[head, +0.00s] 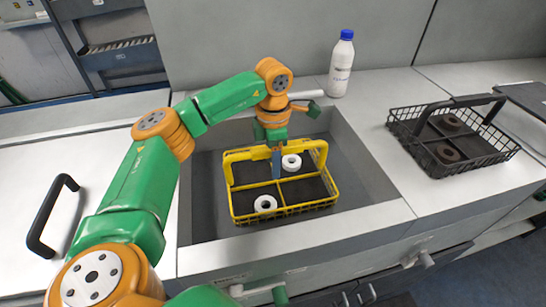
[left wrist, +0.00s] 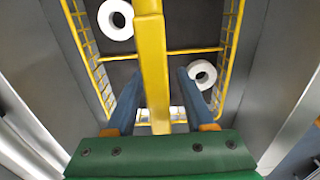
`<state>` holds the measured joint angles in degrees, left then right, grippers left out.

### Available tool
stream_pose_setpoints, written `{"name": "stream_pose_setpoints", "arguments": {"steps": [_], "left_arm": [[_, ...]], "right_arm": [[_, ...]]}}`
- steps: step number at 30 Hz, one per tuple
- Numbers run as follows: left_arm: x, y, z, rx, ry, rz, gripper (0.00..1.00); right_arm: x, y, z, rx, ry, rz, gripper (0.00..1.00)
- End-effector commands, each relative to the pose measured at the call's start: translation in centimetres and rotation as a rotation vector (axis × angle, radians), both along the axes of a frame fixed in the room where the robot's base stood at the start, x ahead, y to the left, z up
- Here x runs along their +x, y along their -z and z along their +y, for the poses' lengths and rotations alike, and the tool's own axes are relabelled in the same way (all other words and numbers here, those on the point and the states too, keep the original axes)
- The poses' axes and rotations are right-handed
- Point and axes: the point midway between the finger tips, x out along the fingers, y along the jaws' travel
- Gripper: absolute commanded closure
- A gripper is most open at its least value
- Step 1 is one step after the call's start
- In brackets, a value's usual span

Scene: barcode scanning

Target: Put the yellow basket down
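The yellow basket (head: 285,211) is in the grey sink (head: 365,185), upright, with a yellow handle (head: 238,156) across its top. Two white rings (head: 265,203) (head: 291,162) lie in separate compartments. My left gripper (head: 276,178) points down at the middle of the handle. In the left wrist view its blue fingers (left wrist: 160,75) stand on either side of the handle (left wrist: 153,60), with a visible gap at least on the right side, so it looks open. The basket's underside is hidden, so its contact with the sink floor cannot be seen. My right gripper is not in view.
A black wire basket (head: 440,165) with brown rings stands on the counter right of the sink. A white bottle with a blue cap (head: 342,65) stands behind the sink. The sink walls surround the yellow basket, with free floor to its left and right.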

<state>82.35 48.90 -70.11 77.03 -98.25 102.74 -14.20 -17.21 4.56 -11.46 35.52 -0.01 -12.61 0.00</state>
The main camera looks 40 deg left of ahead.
Motion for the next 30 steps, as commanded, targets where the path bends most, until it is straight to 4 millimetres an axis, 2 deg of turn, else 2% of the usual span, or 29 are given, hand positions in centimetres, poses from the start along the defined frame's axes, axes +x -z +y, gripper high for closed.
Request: {"name": "stream_pose_setpoints", "arguments": {"steps": [4,8,14,15,20,24,30], "left_arm": [[0.0,-0.2,0.0,0.000,0.000,0.000,0.46],[0.1,-1.9,0.0,0.000,-0.001,-0.004,0.46],[0.1,-7.1,-0.1,-0.001,0.000,-0.004,0.46],[0.1,-8.4,0.0,0.000,-0.001,-0.004,0.46],[0.1,-11.6,0.0,0.002,0.001,-0.001,0.46],[0.1,-12.5,0.0,0.001,0.000,0.001,0.46],[0.1,-12.4,0.0,0.001,0.000,0.001,0.46]], "right_arm": [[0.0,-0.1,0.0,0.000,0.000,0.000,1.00],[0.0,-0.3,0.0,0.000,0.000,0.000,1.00],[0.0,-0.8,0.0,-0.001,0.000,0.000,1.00],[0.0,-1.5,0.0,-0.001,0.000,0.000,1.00],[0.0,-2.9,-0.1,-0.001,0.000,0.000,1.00],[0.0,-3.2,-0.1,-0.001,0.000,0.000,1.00],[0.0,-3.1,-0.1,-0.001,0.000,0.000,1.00]]}}
